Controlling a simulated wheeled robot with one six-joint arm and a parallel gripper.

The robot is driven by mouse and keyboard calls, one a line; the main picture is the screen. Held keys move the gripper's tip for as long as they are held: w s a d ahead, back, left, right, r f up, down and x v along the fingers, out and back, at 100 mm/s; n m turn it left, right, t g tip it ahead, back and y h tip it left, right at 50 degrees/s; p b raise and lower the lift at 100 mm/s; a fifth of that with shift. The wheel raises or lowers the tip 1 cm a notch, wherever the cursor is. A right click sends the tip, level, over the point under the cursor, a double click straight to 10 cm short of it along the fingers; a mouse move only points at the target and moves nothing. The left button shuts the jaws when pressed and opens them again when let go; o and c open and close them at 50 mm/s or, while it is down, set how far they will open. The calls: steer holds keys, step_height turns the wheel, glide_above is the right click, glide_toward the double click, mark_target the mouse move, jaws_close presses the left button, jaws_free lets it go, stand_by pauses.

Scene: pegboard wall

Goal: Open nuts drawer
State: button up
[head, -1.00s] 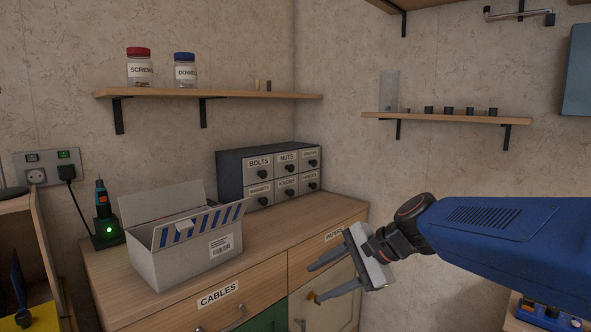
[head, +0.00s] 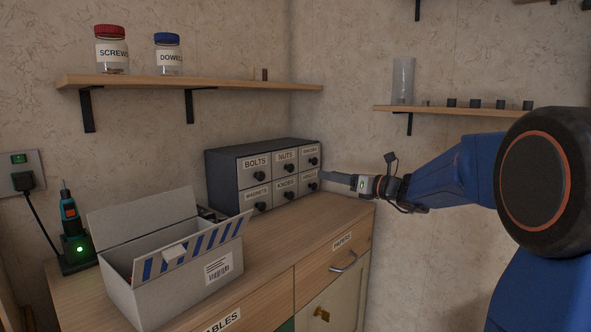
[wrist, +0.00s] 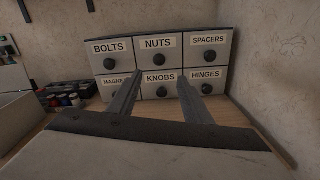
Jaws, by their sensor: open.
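The nuts drawer (head: 286,162) is the top middle drawer of a small grey cabinet (head: 224,178) on the wooden counter. It looks shut, with a round black knob. In the wrist view the nuts drawer (wrist: 159,48) is straight ahead, its label readable and its knob above the fingertips. My gripper (head: 326,176) is at the right front of the cabinet in the head view. In the wrist view my gripper (wrist: 158,88) is open and empty, its two fingers apart on either side of the knobs drawer (wrist: 160,80). They appear short of the drawer fronts.
Bolts (wrist: 110,57) and spacers (wrist: 208,50) drawers flank the nuts drawer. An open cardboard box (head: 175,275) stands on the counter (head: 300,243) at left. A wall stands close at right.

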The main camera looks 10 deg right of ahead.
mark_target(292, 168)
steer(key=x, duration=1.5)
steer(key=shift+w+a, duration=0.15)
steer(key=shift+a, duration=0.05)
jaws_close()
